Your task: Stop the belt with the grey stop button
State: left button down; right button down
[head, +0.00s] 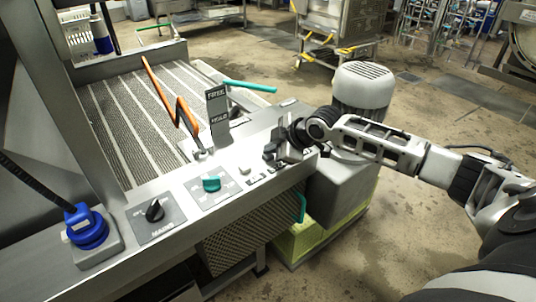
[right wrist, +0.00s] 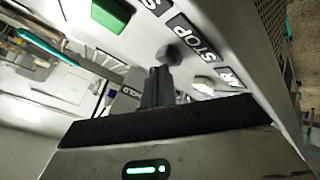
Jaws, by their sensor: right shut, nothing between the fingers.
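The grey stop button (right wrist: 170,54) is a dark round knob beside the STOP label (right wrist: 196,38) in the right wrist view. My right gripper (right wrist: 158,73) is shut and empty, its fingertips right at the near side of that button; I cannot tell whether they touch. In the head view my right gripper (head: 272,151) is over the right part of the sloped control panel (head: 120,265) and hides the stop button there. The belt (head: 145,112) is a ribbed grey surface behind the panel. My left gripper is not in view.
A green button (right wrist: 110,14) and a white button (right wrist: 203,84) flank the stop button. The panel also has a teal knob (head: 211,184) and a black mains knob (head: 155,210). An orange lever (head: 186,115) and an upright label plate (head: 217,108) stand left of my gripper.

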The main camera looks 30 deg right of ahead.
aim_at(272, 156)
jog(key=shift+f, duration=0.35)
dwell(0.3)
jog(key=shift+r+p, duration=1)
notch_tip(272, 156, up, 5)
jog(key=p, duration=0.5)
jog(key=shift+r, duration=0.1)
dwell(0.4)
